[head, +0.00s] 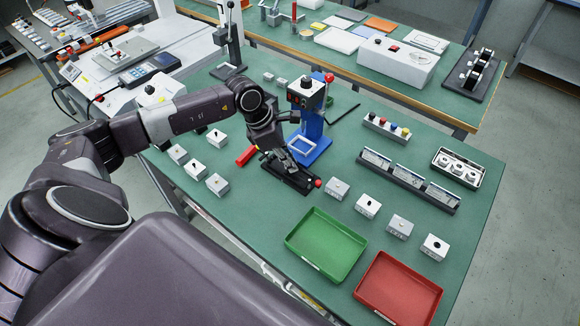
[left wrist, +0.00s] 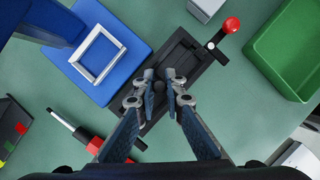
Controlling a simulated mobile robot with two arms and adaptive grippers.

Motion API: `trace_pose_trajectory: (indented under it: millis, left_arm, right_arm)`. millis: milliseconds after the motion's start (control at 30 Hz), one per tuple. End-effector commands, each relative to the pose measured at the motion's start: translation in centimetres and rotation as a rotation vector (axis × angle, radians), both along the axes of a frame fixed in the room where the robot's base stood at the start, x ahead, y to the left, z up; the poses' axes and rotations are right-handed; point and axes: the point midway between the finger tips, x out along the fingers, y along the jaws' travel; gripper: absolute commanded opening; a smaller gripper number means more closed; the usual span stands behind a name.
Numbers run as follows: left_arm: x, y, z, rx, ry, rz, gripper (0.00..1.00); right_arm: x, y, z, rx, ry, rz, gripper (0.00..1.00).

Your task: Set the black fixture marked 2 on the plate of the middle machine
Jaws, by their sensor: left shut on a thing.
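The black fixture (head: 300,183) is a long dark block with a red knob at one end. It appears to lie on the green table, and its number is not readable. In the left wrist view the fixture (left wrist: 185,55) runs diagonally. My left gripper (head: 280,158) is above the fixture; in the left wrist view its fingertips (left wrist: 159,82) are shut on a small upright part of it. A blue machine (head: 313,122) stands just behind the fixture. Its blue base carries a light square frame, also seen in the left wrist view (left wrist: 97,53). My right gripper is out of view.
A red-handled tool (head: 246,156) lies left of the fixture. Several small white blocks (head: 337,188) stand around it. A green tray (head: 327,243) and a red tray (head: 400,289) are at the front. A black rack (head: 408,182) is to the right.

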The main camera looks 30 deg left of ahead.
Motion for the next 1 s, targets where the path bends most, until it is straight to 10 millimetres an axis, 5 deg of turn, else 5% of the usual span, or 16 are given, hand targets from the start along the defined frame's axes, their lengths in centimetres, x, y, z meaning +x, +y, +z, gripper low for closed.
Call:
trace_pose_trajectory:
  millis: [667,1000]
  left_arm:
    - [0.2,0.1,1.2,0.0,-0.006,0.001,0.0]
    - [0.3,0.0,7.7,0.0,-0.013,0.0,0.0]
  right_arm:
    - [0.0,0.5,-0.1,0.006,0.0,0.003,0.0]
    - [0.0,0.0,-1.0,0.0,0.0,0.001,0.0]
